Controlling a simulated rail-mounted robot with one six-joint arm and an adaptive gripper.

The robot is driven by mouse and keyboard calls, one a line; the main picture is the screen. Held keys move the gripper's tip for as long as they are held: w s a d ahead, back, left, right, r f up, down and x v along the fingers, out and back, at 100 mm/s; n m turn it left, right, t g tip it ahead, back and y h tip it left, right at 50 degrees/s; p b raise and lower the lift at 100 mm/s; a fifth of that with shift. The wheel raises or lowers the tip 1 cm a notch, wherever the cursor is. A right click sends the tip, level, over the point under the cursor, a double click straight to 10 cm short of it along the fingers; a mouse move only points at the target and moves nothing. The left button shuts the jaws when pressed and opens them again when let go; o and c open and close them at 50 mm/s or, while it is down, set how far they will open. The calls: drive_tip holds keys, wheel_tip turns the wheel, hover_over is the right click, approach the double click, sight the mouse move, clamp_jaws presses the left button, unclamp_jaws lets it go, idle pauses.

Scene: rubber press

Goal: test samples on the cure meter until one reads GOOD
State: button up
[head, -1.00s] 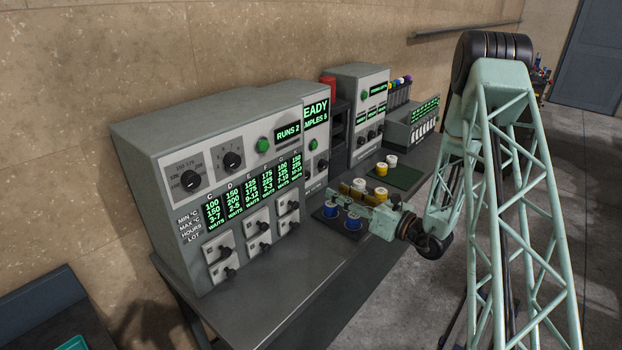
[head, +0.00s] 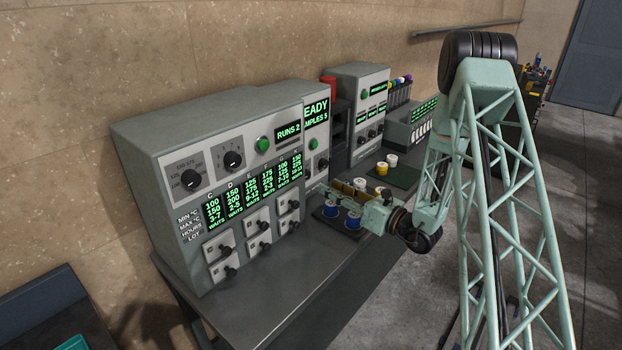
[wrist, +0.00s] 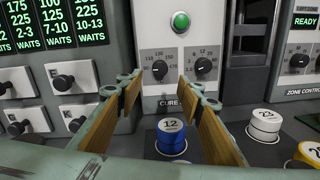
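The cure meter (head: 316,112) is a grey cabinet with a green button and a lit display ending in "EADY" over "MPLES". In the wrist view its panel (wrist: 180,50) has a green button (wrist: 181,21) and two black dials. My gripper (head: 333,192) is in front of it; in the wrist view its wood-padded fingers (wrist: 158,90) are apart with nothing held. A blue sample (wrist: 171,140) with a white top marked 12 stands ahead, between the fingers in the picture. A white sample (wrist: 265,125) and a yellow one (wrist: 308,155) stand to the right.
A larger cabinet (head: 215,165) with dials, a lit table and knobbed drawers stands left on the bench. A dark green mat (head: 405,178) with white and yellow samples lies right, near another cabinet (head: 362,105). The bench front (head: 270,310) is clear.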

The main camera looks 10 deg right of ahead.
sight(308, 176)
drive_tip(key=shift+x, duration=5.25)
drive_tip(key=c, duration=0.8)
